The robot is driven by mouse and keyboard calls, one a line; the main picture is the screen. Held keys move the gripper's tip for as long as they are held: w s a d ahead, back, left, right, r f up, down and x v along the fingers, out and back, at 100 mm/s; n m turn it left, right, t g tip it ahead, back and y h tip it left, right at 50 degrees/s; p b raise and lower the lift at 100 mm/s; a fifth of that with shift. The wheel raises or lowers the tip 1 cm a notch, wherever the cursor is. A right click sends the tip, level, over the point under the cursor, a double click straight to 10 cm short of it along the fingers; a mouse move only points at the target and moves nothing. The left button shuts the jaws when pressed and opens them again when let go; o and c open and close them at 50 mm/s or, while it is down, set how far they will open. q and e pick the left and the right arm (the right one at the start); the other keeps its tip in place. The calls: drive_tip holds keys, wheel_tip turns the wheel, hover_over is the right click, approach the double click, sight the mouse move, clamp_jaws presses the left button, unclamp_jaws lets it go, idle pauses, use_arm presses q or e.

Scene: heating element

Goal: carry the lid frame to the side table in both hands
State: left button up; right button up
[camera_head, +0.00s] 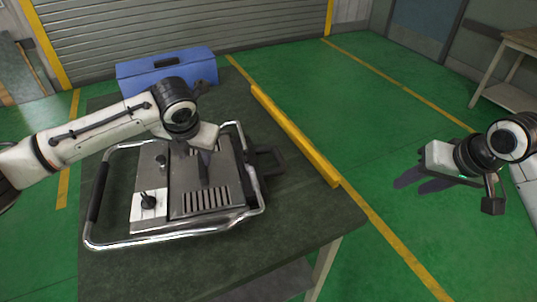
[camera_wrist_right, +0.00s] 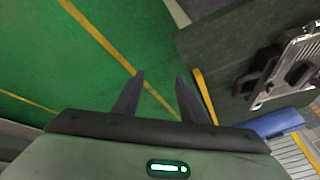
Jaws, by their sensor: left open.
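The lid frame (camera_head: 190,234), a bent chrome tube with a black grip on its left side, lies around a grey metal unit with slotted vents on the dark workbench. A black handle (camera_head: 266,162) sticks out at its right; the frame also shows in the right wrist view (camera_wrist_right: 283,58). My left gripper (camera_head: 205,178) points down above the middle of the unit, open; its fingers partly overlap in view, and contact cannot be told. My right gripper (camera_head: 413,183) is open and empty over the green floor, well right of the frame; its spread fingers show in the right wrist view (camera_wrist_right: 160,76).
A blue toolbox (camera_head: 167,72) stands at the workbench's (camera_head: 305,222) back edge. A yellow bar (camera_head: 295,135) runs along its right edge. A table with a pale top (camera_head: 522,40) stands at the far right, perhaps the side table. The green floor between is clear.

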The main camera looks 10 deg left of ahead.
use_arm(q)
drive_tip(key=shift+f, duration=0.25)
use_arm(e)
drive_tip(key=v, duration=0.9)
drive_tip(key=shift+a+r, duration=0.2)
drive_tip(key=shift+s, duration=0.1)
